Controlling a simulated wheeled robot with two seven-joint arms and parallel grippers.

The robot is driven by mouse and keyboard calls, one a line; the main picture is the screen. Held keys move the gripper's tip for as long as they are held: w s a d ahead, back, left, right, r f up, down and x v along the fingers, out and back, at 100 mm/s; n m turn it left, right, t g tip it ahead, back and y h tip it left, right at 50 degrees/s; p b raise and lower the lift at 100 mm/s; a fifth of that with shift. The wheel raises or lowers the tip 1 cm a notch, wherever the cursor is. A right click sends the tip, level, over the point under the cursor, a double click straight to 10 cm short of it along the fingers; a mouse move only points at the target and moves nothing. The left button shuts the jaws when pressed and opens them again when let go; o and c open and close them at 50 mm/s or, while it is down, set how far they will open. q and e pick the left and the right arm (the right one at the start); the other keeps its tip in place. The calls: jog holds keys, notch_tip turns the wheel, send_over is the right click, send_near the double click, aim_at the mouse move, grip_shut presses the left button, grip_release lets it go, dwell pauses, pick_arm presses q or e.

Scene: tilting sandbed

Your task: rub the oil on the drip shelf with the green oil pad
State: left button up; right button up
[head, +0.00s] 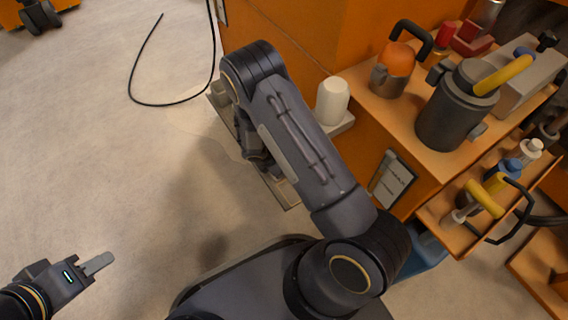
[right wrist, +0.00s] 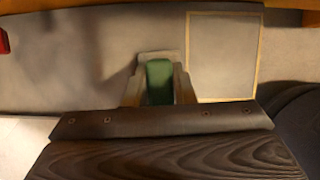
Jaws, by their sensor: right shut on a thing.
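A grey shelf (head: 287,197), which I take to be the drip shelf, juts from the orange cabinet in the head view. My right forearm covers most of it. My right gripper (right wrist: 158,85) is shut on the green oil pad (right wrist: 159,78), which sits between its two fingers in the right wrist view. A grey surface lies beyond the pad; I cannot tell whether they touch. I cannot clearly make out the oil. In the head view the pad is hidden. My left gripper (head: 98,263) is at the lower left, away from the shelf; its opening is unclear.
The cabinet top (head: 400,118) holds a dark canister (head: 452,115), an orange-topped pot (head: 393,68) and more items. A black cable (head: 165,104) lies on the floor.

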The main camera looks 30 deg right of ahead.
jog(key=shift+s+a+f, duration=0.1)
jog(key=shift+a+f, duration=0.05)
jog(key=shift+a, duration=1.8)
grip_shut()
jog(key=shift+d+r, duration=0.2)
jog(key=shift+d, duration=1.6)
jog(key=shift+w+d+f+b, duration=0.1)
jog(key=shift+d+b, duration=0.1)
jog(key=shift+d, duration=0.8)
jog(key=shift+w+d+f+b, duration=0.1)
jog(key=shift+d+b, duration=0.1)
jog(key=shift+d, duration=0.75)
jog(key=shift+s+r, duration=0.15)
jog(key=shift+s, duration=0.1)
jog(key=shift+s+a, duration=0.15)
jog(key=shift+a, duration=1.7)
jog(key=shift+s+a, duration=0.15)
jog(key=shift+a, duration=1.7)
jog(key=shift+w+d, duration=0.2)
jog(key=shift+d, duration=1.75)
jog(key=shift+w+d, duration=0.1)
jog(key=shift+d, duration=1.7)
